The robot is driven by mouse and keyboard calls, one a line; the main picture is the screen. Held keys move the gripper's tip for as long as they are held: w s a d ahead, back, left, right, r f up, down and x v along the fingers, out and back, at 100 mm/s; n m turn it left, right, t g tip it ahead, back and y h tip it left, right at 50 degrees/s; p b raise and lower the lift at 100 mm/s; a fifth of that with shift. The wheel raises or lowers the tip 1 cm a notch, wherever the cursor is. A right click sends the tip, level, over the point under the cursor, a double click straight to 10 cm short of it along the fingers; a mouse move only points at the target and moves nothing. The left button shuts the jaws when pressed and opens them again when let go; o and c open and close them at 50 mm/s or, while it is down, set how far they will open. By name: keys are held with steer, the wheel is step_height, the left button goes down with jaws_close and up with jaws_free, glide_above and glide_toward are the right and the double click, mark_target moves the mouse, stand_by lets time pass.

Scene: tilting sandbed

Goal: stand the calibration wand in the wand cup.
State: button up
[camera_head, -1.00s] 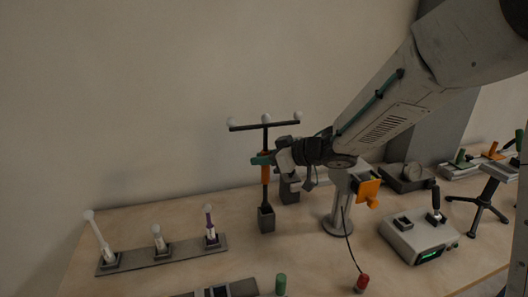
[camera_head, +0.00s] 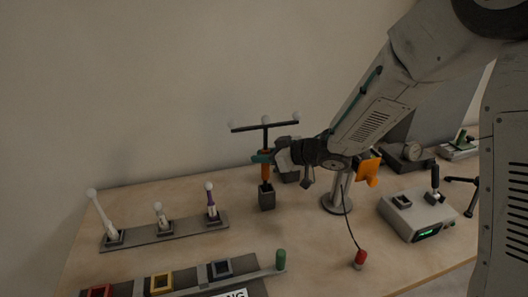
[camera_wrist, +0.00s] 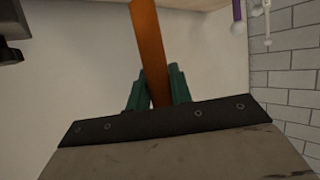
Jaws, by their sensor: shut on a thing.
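The calibration wand (camera_head: 266,136) is upright, a dark T shape with white balls on its crossbar and an orange grip. My gripper (camera_head: 262,157) has teal fingers shut on it near the orange grip. In the wrist view the orange grip of the wand (camera_wrist: 149,45) passes between the teal fingers of my gripper (camera_wrist: 157,88). The wand cup (camera_head: 267,201), a dark square holder, stands on the table directly below. The wand's lower shaft is hidden inside the cup, and the orange part ends just above its rim. Whether it touches the bottom is hidden.
A rack (camera_head: 165,233) with several white-topped sticks stands left. A tray with coloured square frames (camera_head: 160,283) and a green peg (camera_head: 281,259) is in front. Right are a metal post (camera_head: 339,195), a red-ended cable (camera_head: 360,259) and a control box (camera_head: 417,215).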

steer(key=shift+f, duration=0.1)
steer(key=o, duration=1)
steer(key=s+d+r+m+t+h, duration=0.1)
steer(key=d+r+m+t+h, duration=0.15)
steer(key=d+r, duration=0.45)
steer(key=d+r+m+t+h, duration=0.2)
steer(key=d+r+t+h, duration=0.15)
steer(key=d, duration=0.55)
steer(key=s+d+r+m+g+h, duration=0.1)
steer(key=s+d+r+m+h, duration=0.45)
steer(key=s+d, duration=0.35)
steer(key=s+f+g, duration=0.1)
steer(key=s+g, duration=0.2)
steer(key=s, duration=0.5)
steer(key=s+d+f+m+g, duration=0.1)
steer(key=s+f+g, duration=0.1)
steer(key=s, duration=0.7)
steer(key=s+f+m+g, duration=0.1)
steer(key=s+f+g, duration=0.1)
steer(key=s+g, duration=0.3)
steer(key=shift+s+d, duration=0.2)
steer(key=shift+s, duration=1.55)
